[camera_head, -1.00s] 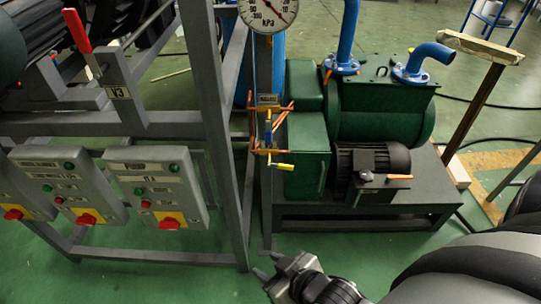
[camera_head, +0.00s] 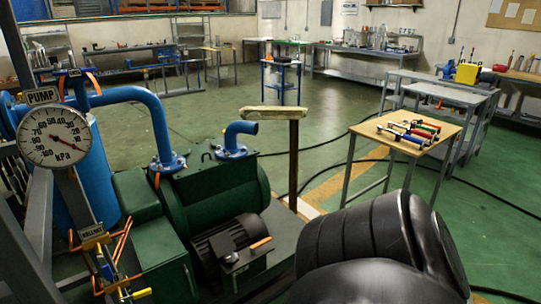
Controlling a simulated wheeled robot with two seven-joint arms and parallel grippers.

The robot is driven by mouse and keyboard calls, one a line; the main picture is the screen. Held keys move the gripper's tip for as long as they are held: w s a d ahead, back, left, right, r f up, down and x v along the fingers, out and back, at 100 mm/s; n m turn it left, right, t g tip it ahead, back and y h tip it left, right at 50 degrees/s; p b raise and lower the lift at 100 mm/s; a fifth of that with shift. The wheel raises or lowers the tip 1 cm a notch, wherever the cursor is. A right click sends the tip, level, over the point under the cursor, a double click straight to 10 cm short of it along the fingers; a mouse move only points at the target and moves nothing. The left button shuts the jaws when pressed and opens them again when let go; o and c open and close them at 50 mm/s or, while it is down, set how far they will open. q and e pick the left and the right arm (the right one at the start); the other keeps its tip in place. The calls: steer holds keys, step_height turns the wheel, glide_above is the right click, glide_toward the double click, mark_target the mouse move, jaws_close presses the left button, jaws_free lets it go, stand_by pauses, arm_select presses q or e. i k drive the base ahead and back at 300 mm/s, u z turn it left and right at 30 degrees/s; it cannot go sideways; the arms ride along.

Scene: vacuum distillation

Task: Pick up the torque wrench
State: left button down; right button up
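Several hand tools with blue, red and green handles lie side by side on a small wooden-topped table (camera_head: 372,127) right of centre, some way off. They include a blue-handled tool (camera_head: 400,137), a red-handled tool (camera_head: 409,132) and a green-handled tool (camera_head: 424,127). They are too small to tell which one is the torque wrench. My dark arm fills the lower right, in front of the table. Neither of my grippers is in view.
A green vacuum pump (camera_head: 215,195) with blue pipes stands close at lower left, beside a pressure gauge (camera_head: 55,136). A wooden-topped post (camera_head: 275,113) stands between pump and table. Black hoses cross the green floor. Grey benches (camera_head: 450,95) stand behind the table. Open floor lies at centre back.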

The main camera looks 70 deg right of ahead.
mark_target(391, 124)
steer(key=z, duration=3.65)
steer(key=i, duration=1.1)
steer(key=z, duration=0.8)
steer(key=i, duration=2.75)
steer(key=u, duration=0.7)
steer(key=i, duration=1.45)
steer(key=u, duration=1.35)
